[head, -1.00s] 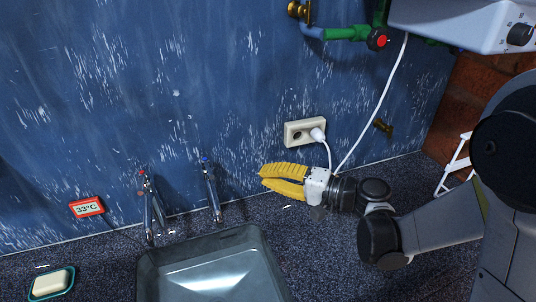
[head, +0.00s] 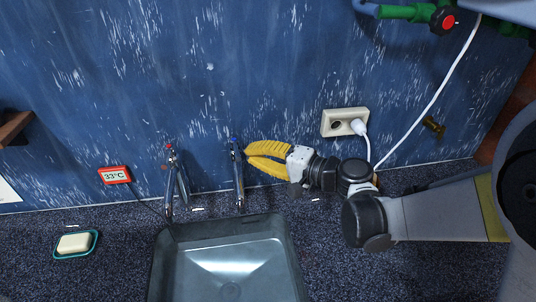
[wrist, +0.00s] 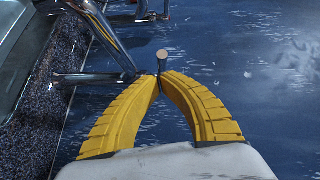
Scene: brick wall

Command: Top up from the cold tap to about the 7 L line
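The cold tap (head: 238,178), chrome with a blue mark on top, stands at the wall behind the sink. The red-marked hot tap (head: 174,185) is to its left. The grey basin (head: 160,262) lies below; no litre line or running water shows, and I cannot tell the water level. My gripper (head: 246,156) has yellow fingers at the right side of the cold tap's upper part. In the wrist view the fingertips (wrist: 160,79) come together just short of a small round-ended tap handle (wrist: 162,56). I see nothing held; whether they touch the handle is unclear.
A red display (head: 115,175) reading 33°C hangs at left, with a soap dish (head: 93,241) below it. A wall socket (head: 340,122) with a plugged white cable is right of my gripper. A green pipe with a red knob (head: 442,21) is above.

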